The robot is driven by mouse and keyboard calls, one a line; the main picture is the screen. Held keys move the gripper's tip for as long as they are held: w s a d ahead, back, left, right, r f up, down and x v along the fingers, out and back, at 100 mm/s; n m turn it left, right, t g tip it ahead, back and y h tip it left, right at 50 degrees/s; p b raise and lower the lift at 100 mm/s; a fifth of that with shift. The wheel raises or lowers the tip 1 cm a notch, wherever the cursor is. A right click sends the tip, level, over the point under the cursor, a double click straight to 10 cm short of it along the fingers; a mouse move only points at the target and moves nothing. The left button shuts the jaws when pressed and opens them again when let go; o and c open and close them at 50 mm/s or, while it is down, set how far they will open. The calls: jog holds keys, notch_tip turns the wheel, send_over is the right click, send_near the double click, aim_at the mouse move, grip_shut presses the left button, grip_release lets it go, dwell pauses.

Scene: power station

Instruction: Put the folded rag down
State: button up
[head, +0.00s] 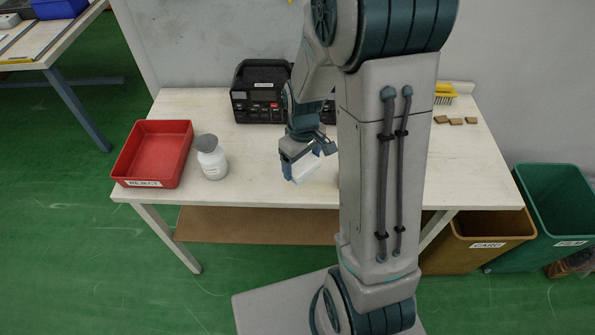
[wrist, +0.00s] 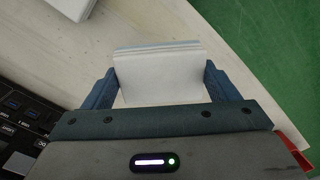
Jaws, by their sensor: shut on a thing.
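The folded rag (wrist: 158,75) is white with thin layered folds at its far edge. In the wrist view it sits between the two blue fingers of my gripper (wrist: 160,85), which is shut on it. In the head view the rag (head: 304,168) hangs below my gripper (head: 303,165), over the front middle of the pale table (head: 250,187). I cannot tell whether the rag touches the table top.
A yellow brush (head: 444,93) and small brown blocks (head: 456,121) lie at the right back.

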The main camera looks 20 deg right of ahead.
aim_at(298, 173)
jog(key=shift+a+f, duration=0.5)
jog(key=shift+a, duration=0.15)
jog(key=shift+f, duration=1.9)
jog(key=shift+f, duration=0.1)
jog(key=shift+f, duration=0.15)
jog(key=o, duration=1)
jog(key=shift+c, duration=0.2)
jog(key=shift+r, duration=0.2)
